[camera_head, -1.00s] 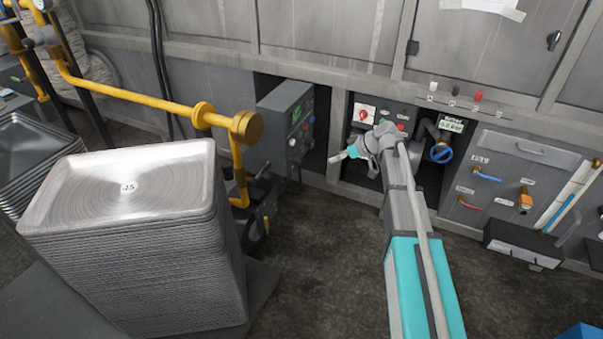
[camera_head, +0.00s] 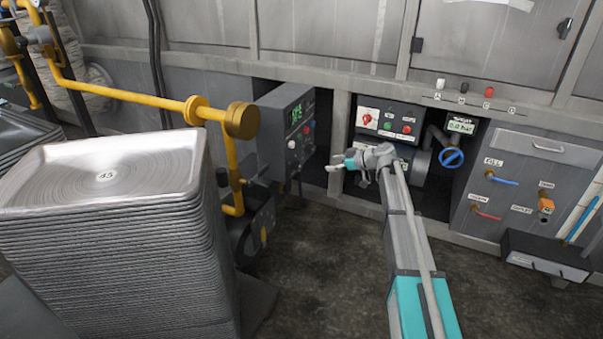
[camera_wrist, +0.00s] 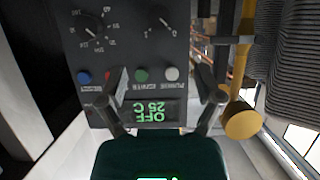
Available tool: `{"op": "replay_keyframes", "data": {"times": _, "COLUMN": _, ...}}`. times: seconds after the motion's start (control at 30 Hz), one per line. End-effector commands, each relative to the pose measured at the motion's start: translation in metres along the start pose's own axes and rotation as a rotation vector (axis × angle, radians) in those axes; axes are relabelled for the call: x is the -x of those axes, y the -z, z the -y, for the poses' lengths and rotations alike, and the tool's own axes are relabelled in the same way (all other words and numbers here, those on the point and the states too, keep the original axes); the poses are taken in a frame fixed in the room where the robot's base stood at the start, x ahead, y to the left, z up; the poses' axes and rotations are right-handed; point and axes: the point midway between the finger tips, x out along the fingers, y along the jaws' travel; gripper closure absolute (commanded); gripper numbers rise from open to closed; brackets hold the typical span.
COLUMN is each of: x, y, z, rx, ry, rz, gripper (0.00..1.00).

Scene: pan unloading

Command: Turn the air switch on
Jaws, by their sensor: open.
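A red rotary switch on a white plate (camera_head: 366,117) sits on a dark control box (camera_head: 395,112) in the wall recess, with green and red buttons beside it. I cannot read its label, so I cannot tell for sure that it is the air switch. My gripper (camera_head: 345,166) is in front of the recess, below the red switch in the head view and apart from it. In the wrist view my gripper (camera_wrist: 158,76) is open and empty. Its fingers frame a dark panel (camera_wrist: 140,50) with knobs, coloured buttons and a green display reading OFF 25 C.
A gauge reading 0.0 bar (camera_head: 460,125) and a blue valve wheel (camera_head: 451,157) are right of the box. A grey control cabinet (camera_head: 285,120) stands left of my gripper. A yellow pipe (camera_head: 135,86) and a stack of pans (camera_head: 120,255) are further left. The floor between is clear.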

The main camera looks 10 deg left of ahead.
Motion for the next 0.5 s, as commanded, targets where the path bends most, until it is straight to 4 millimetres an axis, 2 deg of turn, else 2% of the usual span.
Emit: {"op": "replay_keyframes", "data": {"times": 0.5, "x": -0.0050, "y": -0.0004, "z": -0.0005, "rx": 0.000, "ry": 0.000, "rz": 0.000, "gripper": 0.15}}
